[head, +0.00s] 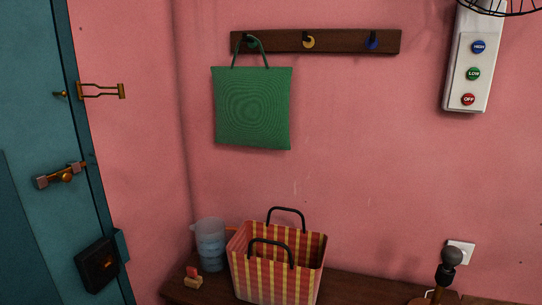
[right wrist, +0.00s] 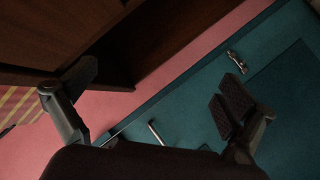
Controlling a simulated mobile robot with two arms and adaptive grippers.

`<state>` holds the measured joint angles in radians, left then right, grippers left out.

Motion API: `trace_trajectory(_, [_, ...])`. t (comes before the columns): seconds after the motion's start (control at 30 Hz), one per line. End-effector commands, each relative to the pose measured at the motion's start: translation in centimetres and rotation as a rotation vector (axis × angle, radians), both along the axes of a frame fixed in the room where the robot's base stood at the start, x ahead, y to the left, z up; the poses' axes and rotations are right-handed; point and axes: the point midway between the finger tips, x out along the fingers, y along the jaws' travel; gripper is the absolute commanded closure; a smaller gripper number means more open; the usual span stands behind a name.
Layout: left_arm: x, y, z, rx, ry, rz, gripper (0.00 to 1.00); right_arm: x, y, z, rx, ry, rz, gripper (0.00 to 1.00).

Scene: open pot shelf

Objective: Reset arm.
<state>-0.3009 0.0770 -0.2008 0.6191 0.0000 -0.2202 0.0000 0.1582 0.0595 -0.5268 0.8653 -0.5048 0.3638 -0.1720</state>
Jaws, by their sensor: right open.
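My right gripper (right wrist: 155,88) is open and empty in the right wrist view, its two dark fingers spread wide apart. Between and beyond the fingers are dark brown wood, a strip of pink wall and the teal door (right wrist: 180,110). Nothing visible touches the fingers. Neither gripper shows in the head view, and my left gripper is not in view.
A striped bag (head: 277,265) and a clear pitcher (head: 210,246) stand on a wooden surface (head: 362,287). A green bag (head: 252,110) hangs from a hook rack (head: 340,42). A white switch box (head: 467,72) is at upper right; a teal door (head: 45,130) at left.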

Motion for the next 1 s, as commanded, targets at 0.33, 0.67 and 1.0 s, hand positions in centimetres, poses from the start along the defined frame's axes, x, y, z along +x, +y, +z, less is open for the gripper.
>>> trace_trajectory(0.33, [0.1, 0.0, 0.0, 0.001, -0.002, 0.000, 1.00, -16.2, -12.9, -17.5, -0.002, 0.617, -0.475, 0.00])
trace_trajectory(0.67, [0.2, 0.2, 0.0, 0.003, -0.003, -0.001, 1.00, -36.7, -20.9, -25.4, -0.031, 1.099, -0.860, 0.00])
trace_trajectory(1.0, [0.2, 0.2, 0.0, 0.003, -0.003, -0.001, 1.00, -43.1, -22.5, -26.3, -0.041, 1.232, -0.971, 0.00])
